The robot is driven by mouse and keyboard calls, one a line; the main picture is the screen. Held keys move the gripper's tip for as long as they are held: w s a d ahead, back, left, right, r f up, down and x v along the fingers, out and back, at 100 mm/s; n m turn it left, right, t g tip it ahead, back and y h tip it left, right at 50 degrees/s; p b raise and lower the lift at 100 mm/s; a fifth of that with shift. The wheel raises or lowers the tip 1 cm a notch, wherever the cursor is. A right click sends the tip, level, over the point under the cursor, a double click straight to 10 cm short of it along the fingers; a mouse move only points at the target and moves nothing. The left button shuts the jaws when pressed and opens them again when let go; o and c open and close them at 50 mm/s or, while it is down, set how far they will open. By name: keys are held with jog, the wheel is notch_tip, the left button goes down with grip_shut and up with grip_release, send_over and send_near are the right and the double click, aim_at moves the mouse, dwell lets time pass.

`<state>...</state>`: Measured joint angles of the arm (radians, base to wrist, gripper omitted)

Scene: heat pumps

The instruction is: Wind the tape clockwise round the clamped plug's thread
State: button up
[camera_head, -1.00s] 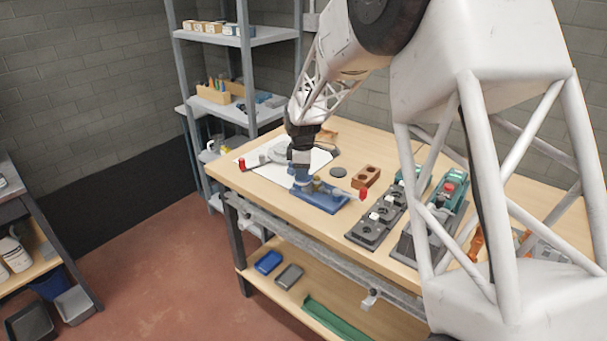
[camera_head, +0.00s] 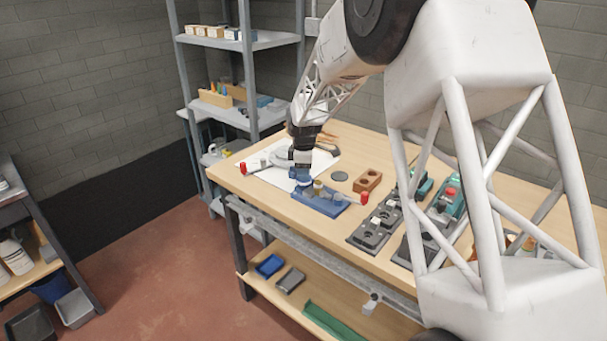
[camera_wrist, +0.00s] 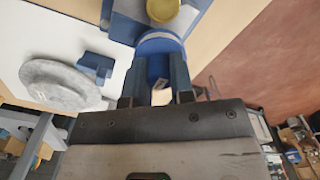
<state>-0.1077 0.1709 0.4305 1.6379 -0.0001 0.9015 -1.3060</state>
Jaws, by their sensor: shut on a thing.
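The brass-coloured plug (camera_head: 318,187) stands in the blue clamp (camera_head: 334,207) on the bench. The plug also shows at the top of the wrist view (camera_wrist: 163,9), with part of the clamp (camera_wrist: 127,27) beside it. My gripper (camera_wrist: 157,88) is shut on the blue tape roll (camera_wrist: 160,43), whose pale rim faces the plug. In the head view my gripper (camera_head: 302,172) is just left of the plug, low over the clamp. The roll is close beside the plug; I cannot tell whether they touch. The thread and any tape on it are not clear.
A white sheet (camera_head: 262,166) with a grey round dish (camera_wrist: 60,84) lies left of the clamp. A brown block with holes (camera_head: 368,180) and dark fixtures (camera_head: 374,231) stand further right.

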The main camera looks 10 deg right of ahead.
jog(key=shift+w+d, duration=0.1)
dwell(0.3)
jog(key=shift+w+d, duration=0.45)
jog(key=shift+w, duration=0.2)
jog(key=shift+w+d, duration=0.5)
jog(key=shift+d, duration=0.25)
jog(key=shift+w+d, duration=0.2)
jog(key=shift+d, duration=0.7)
jog(key=shift+r, duration=0.15)
notch_tip(320, 180, up, 7)
jog(key=w, duration=0.1)
dwell(1.1)
